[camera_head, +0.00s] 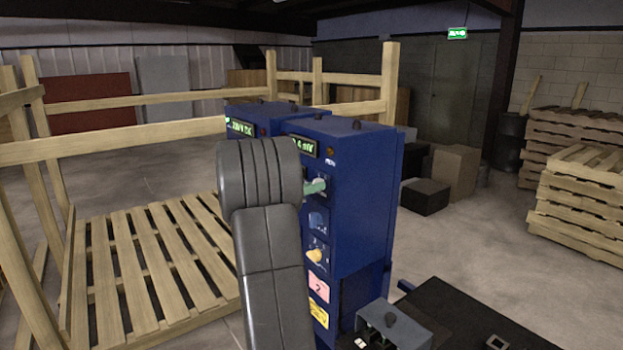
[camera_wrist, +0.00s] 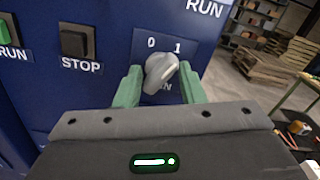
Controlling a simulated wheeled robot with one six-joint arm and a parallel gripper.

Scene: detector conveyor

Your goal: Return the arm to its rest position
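In the wrist view, my gripper (camera_wrist: 160,72) has its two green fingers either side of a grey rotary knob (camera_wrist: 161,72) on a blue panel. Small gaps seem to show between the fingers and the knob, so it looks open. The knob sits below the marks 0 and 1, with its pointer turned toward 1. In the head view, my arm (camera_head: 270,260) rises in front of the blue cabinet (camera_head: 365,200). A green finger of my gripper (camera_head: 315,187) shows at the cabinet's front face; the rest of the gripper is hidden behind my arm.
A black STOP button (camera_wrist: 76,41) and a green RUN button (camera_wrist: 5,43) are left of the knob. A yellow knob (camera_head: 316,255) is lower on the cabinet. Wooden railings (camera_head: 120,145) and a slatted platform (camera_head: 150,255) stand left. Boxes (camera_head: 455,170) and stacked pallets (camera_head: 580,200) are right.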

